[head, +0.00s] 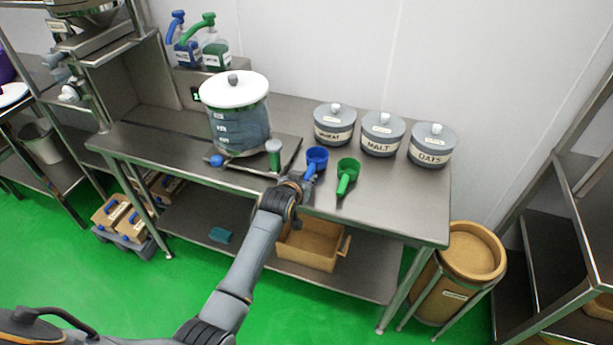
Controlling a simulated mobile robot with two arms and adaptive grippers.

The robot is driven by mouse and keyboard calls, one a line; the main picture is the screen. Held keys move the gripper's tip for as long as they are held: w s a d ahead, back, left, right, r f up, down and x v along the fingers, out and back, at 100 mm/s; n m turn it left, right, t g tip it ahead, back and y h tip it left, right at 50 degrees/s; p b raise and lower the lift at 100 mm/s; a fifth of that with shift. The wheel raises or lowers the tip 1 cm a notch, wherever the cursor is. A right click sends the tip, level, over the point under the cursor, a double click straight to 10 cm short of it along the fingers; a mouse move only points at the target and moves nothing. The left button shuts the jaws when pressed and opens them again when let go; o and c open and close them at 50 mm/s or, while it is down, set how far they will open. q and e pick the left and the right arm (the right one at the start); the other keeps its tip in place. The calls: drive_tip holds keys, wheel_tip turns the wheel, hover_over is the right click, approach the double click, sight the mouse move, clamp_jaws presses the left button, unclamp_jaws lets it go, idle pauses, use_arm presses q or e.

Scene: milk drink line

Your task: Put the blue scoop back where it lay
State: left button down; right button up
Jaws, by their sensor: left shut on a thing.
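The blue scoop (317,157) is at the front middle of the steel table (398,208), its cup up and its handle toward my left gripper (305,183). My left gripper is shut on the scoop's handle. I cannot tell whether the scoop touches the table top or is slightly above it. The green scoop (347,174) lies just right of the blue one, its handle toward the front edge. My right gripper is not in view.
Grey jars labelled wheat (334,124), malt (382,134) and oats (431,145) stand behind the scoops. A large white-lidded vessel (238,113) stands to the left. Bare table lies right of the green scoop.

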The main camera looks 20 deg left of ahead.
use_arm(q)
drive_tip(key=shift+f, duration=0.5)
drive_tip(key=c, duration=0.5)
unclamp_jaws()
drive_tip(key=shift+r, duration=0.15)
